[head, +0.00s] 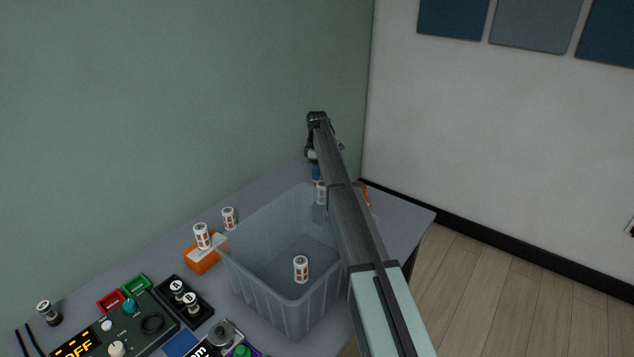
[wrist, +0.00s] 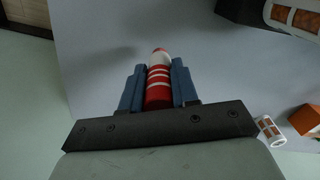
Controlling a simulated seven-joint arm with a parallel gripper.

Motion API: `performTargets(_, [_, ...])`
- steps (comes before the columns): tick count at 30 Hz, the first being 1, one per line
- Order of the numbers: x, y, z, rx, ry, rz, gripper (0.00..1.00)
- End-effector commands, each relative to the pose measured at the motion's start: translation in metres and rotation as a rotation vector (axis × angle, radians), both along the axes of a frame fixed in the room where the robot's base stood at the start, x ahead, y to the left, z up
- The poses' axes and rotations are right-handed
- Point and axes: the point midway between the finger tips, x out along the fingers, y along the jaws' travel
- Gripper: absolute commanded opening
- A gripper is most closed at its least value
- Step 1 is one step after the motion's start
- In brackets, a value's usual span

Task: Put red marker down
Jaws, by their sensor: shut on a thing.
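The red marker (wrist: 158,92), red with white bands and a pale tip, stands between the two blue fingers of my gripper (wrist: 157,76) in the wrist view. The fingers press on it from both sides. In the head view my gripper (head: 316,174) is over the far part of the grey table (head: 405,213), beyond the clear bin. The arm and wrist hide most of it there, and I cannot make out the marker. I cannot tell whether the marker touches the table.
A clear bin (head: 262,285) holds a white-and-orange canister (head: 301,269). Another canister (head: 321,194) stands near my gripper, beside an orange block (head: 367,196) partly behind my arm. More canisters and a control box (head: 131,330) lie left. The table's far right corner looks clear.

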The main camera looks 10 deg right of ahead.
Motion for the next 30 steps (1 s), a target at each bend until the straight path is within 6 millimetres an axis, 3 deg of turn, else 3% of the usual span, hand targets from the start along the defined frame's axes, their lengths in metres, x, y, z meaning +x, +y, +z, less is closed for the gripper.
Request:
performTargets(12, [0.000, 0.000, -0.040, 0.000, 0.000, 0.000, 0.00])
performTargets(25, [0.000, 0.000, -0.046, 0.000, -0.001, 0.000, 0.00])
performTargets(26, [0.000, 0.000, -0.046, 0.000, -0.001, 0.000, 0.30])
performTargets(30, [0.000, 0.000, -0.046, 0.000, -0.001, 0.000, 0.43])
